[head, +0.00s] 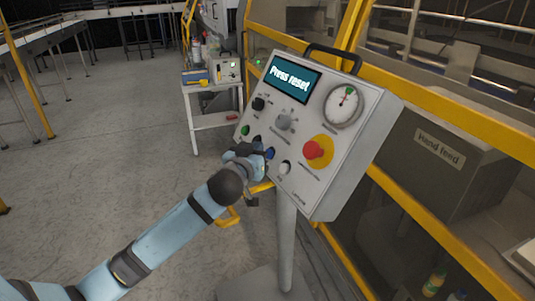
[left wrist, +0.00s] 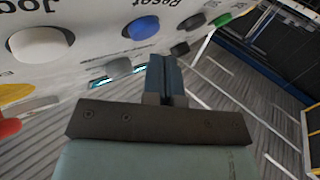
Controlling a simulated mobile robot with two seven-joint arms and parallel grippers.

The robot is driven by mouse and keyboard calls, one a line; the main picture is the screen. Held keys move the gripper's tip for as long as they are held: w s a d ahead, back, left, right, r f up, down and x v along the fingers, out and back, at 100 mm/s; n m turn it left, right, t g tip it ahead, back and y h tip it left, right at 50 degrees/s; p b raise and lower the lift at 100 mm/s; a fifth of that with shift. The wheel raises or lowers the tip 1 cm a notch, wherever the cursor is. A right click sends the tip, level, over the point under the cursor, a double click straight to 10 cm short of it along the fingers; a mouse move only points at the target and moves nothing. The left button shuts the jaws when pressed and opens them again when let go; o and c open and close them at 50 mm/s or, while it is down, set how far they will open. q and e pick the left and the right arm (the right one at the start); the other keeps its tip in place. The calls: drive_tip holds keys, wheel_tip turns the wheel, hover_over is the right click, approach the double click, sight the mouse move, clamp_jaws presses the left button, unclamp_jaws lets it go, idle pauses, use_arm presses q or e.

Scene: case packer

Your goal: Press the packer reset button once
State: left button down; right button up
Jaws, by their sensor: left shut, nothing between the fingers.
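The control panel (head: 318,125) stands on a post, and its screen (head: 290,77) reads "Press reset". A blue button (head: 270,153) sits low on the panel, between a dark button and a white button (head: 285,167). The blue button also shows in the left wrist view (left wrist: 143,27), with upside-down "Reset" lettering close by. My left gripper (head: 262,151) is shut and empty, close to the blue button. In the left wrist view its fingertips (left wrist: 164,62) lie just below the blue button; I cannot tell whether they touch the panel. My right gripper is out of view.
A red emergency knob (head: 317,151) on a yellow base and a gauge (head: 343,105) are on the panel's right side. A yellow guard frame (head: 425,88) runs behind the panel. A white cart (head: 215,121) stands behind left.

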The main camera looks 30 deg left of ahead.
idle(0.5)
use_arm(q)
drive_tip(key=shift+w+d+f, duration=0.2)
drive_tip(key=shift+w, duration=0.15)
drive_tip(key=shift+w+d+f, duration=0.15)
drive_tip(key=shift+w+f, duration=0.05)
drive_tip(key=shift+w, duration=0.05)
idle(0.6)
drive_tip(key=shift+s+r, duration=0.1)
idle(0.4)
drive_tip(key=shift+s+a+r, duration=0.3)
drive_tip(key=shift+s+a, duration=0.05)
drive_tip(key=shift+s, duration=0.15)
drive_tip(key=shift+p, duration=0.3)
drive_tip(key=s, duration=0.1)
drive_tip(key=s+a+r+p, duration=0.2)
drive_tip(key=shift+s+a+r, duration=0.1)
drive_tip(key=shift+s+r, duration=0.15)
drive_tip(key=shift+s, duration=0.15)
